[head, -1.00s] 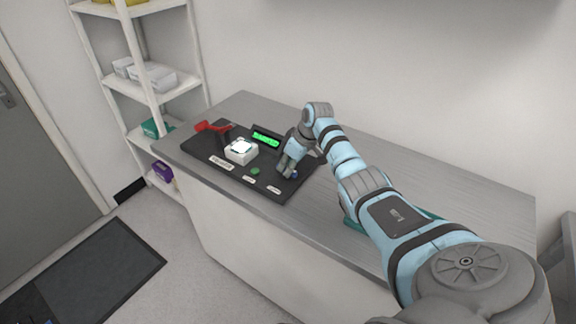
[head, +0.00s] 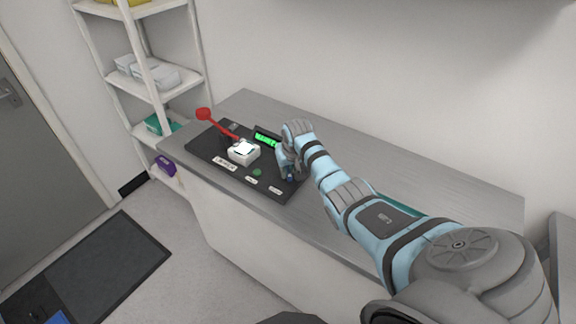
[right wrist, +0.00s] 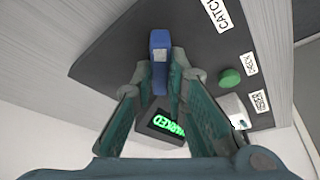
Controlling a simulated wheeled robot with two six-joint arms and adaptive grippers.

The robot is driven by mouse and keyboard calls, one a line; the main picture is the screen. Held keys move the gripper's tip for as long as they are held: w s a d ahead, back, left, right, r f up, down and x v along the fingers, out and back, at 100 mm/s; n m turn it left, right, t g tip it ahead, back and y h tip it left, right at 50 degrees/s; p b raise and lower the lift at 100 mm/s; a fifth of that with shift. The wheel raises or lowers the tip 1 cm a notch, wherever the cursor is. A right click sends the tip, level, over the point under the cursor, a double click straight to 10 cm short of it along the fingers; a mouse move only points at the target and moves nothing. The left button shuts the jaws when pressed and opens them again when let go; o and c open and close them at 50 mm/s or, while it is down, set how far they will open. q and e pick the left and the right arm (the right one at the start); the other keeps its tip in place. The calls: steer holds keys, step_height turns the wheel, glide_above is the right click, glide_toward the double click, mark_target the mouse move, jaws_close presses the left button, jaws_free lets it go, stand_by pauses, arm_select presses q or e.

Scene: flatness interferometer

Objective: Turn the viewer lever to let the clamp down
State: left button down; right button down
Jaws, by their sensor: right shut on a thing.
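A dark instrument panel (head: 212,156) lies on the bench. My right gripper (head: 287,172) is at its right end, shut on a small upright blue lever (right wrist: 160,58), which also shows in the head view (head: 291,179). The right wrist view shows the fingertips (right wrist: 161,72) on both sides of this lever, beside a label reading "CATCH" (right wrist: 222,15). A red arm with a round end (head: 204,114) slants up and left from beside a white block (head: 243,152). I cannot tell which part is the viewer lever. My left gripper is out of view.
A green-lit display (head: 266,138) stands at the panel's back edge. A green button (head: 257,173) and several white labels line its front. The grey bench top (head: 240,104) is clear behind the panel. A white shelf rack (head: 150,88) stands at the left.

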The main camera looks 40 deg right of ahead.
steer(key=m, duration=0.2)
steer(key=m+h, duration=0.1)
steer(key=shift+w+a+m+g, duration=0.1)
steer(key=shift+w+m+g, duration=0.05)
steer(key=shift+m+g, duration=0.2)
steer(key=shift+m+h+b, duration=0.4)
steer(key=shift+m+h, duration=0.1)
steer(key=shift+m, duration=0.45)
steer(key=shift+w+m+g+b, duration=0.1)
steer(key=shift+m+g+b, duration=0.55)
steer(key=shift+m, duration=0.45)
steer(key=shift+m+h+b, duration=0.4)
steer(key=shift+m+b, duration=0.35)
steer(key=shift+m, duration=0.25)
steer(key=shift+g, duration=0.3)
steer(key=c, duration=1.6)
jaws_free()
